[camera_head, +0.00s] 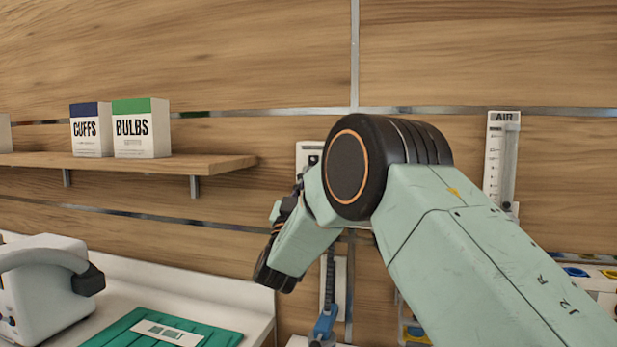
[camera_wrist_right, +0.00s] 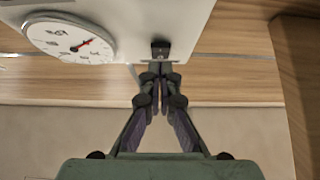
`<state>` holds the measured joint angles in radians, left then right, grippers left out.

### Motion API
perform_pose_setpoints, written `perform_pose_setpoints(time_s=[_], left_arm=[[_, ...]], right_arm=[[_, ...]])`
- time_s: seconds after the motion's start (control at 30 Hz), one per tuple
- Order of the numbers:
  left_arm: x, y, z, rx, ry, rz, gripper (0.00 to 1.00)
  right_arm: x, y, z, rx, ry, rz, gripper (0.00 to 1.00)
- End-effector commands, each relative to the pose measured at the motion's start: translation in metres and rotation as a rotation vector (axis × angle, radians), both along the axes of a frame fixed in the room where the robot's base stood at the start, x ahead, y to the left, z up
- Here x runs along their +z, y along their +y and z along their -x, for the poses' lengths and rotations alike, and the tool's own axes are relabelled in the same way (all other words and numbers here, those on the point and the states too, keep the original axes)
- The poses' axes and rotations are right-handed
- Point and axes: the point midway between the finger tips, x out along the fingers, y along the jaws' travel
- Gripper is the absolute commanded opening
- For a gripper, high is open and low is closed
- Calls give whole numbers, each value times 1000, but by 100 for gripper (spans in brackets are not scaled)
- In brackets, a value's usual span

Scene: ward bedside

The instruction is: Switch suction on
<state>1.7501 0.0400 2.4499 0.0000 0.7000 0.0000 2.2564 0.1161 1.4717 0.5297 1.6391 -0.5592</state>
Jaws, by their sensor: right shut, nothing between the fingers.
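The suction unit is a white panel (camera_wrist_right: 190,22) with a round white dial (camera_wrist_right: 72,40) and red needle, at the top of the right wrist view. A small black switch (camera_wrist_right: 160,50) sits at the panel's lower edge there. My right gripper (camera_wrist_right: 160,78) is shut and empty, its fingertips just below the switch in that view; I cannot tell whether they touch it. In the head view a white strip of a wall panel (camera_head: 308,152) shows above my right wrist; my arm hides the rest, and the fingertips are hidden too. My left gripper is not in view.
An AIR flow meter (camera_head: 500,160) hangs on the wooden wall at right. A shelf (camera_head: 215,163) holds boxes marked CUFFS (camera_head: 90,130) and BULBS (camera_head: 141,128).

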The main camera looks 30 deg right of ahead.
Motion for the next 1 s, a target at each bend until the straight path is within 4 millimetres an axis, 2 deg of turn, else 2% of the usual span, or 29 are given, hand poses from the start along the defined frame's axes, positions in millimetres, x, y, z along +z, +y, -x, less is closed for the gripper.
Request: perform_pose_setpoints(time_s=[0.17,1.0], left_arm=[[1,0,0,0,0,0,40],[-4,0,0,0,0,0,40]], right_arm=[[-2,-9,-7,-1,1,0,0],[-5,-15,-13,1,1,0,0]])
